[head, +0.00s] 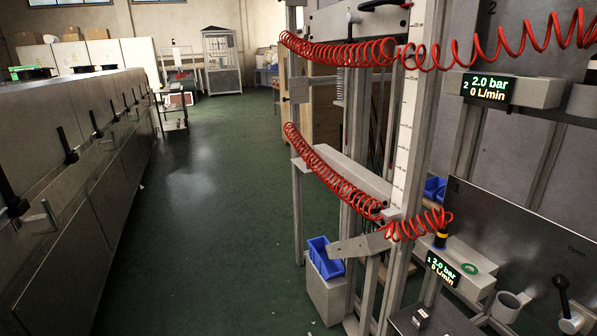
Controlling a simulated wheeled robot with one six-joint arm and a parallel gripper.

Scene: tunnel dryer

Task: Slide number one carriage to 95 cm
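A tall grey frame stands at the right with a white scale strip (406,130) on its upright. The scale's figures are too small to read. A lower grey crosspiece (345,172) runs across the frame, with a red coiled hose (335,183) along it. An upper crosspiece (340,20) has a black handle and another red coiled hose (335,53). I cannot tell for sure which part is the number one carriage. A lower display (442,269) marked 1 reads 2.0 bar, 0 L/min. My gripper is not in view.
An upper display (487,90) marked 2 also reads 2.0 bar, 0 L/min. A blue bin (325,257) sits at the frame's foot. A long grey machine (85,150) with black handles lines the left. A cart (174,110) stands farther back. The green floor (205,220) between is clear.

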